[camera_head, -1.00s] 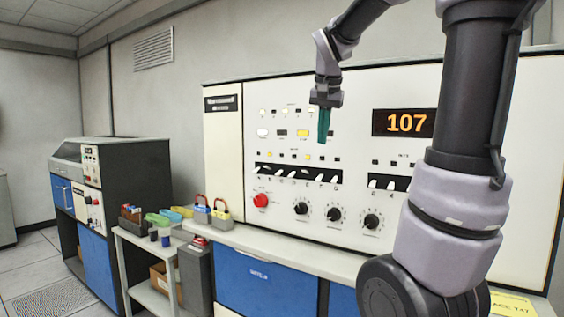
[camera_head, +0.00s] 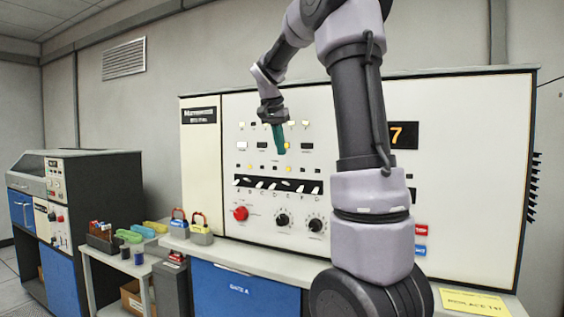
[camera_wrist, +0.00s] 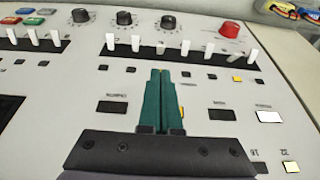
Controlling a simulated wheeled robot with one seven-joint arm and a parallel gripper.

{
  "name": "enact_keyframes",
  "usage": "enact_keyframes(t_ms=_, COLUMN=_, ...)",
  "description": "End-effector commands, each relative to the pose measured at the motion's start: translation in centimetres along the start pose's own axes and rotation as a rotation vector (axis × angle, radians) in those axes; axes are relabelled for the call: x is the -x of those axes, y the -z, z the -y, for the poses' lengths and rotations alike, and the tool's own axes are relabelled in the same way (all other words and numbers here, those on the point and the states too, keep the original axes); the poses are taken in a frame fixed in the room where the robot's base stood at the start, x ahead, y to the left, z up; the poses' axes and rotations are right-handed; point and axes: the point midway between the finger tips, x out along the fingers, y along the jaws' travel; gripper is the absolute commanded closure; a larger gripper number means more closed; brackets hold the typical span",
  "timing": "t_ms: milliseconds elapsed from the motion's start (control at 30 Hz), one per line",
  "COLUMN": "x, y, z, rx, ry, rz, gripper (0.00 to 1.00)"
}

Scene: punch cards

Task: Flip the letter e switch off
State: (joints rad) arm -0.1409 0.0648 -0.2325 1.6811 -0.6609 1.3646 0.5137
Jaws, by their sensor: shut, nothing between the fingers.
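A row of white lettered toggle switches sits in a black strip (camera_head: 240,190) on the cream console panel. The letters are too small to read surely; counting from the left, the fifth switch (camera_head: 287,186) appears to be e. The wrist view shows the row upside down, with the likely e switch (camera_wrist: 160,47) just beyond my fingertips. Its exact tilt is hard to tell. My gripper (camera_head: 281,152) has green fingers, shut and empty, above the switch row. In the wrist view my gripper (camera_wrist: 160,72) points toward the row, apart from the switches.
A red button (camera_head: 240,213) and black knobs (camera_head: 282,220) sit below the row. Small lamps and buttons surround my fingers. My arm hides part of the orange display (camera_head: 402,135) and the second switch group. Padlocks (camera_head: 200,229) stand on the ledge at left.

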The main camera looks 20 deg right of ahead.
Motion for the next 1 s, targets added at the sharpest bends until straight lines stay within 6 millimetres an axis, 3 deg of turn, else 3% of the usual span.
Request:
enact_keyframes(t_ms=300, x=-5.7, y=-0.1, z=-0.1, rx=0.000, ry=-0.003, rz=0.003, gripper=1.00)
enact_keyframes(t_ms=500, x=-8.3, y=0.0, z=-0.1, rx=0.000, ry=-0.001, rz=0.002, gripper=1.00)
enact_keyframes(t_ms=1000, x=-9.2, y=-0.1, z=0.0, rx=0.000, ry=0.000, rz=0.000, gripper=1.00)
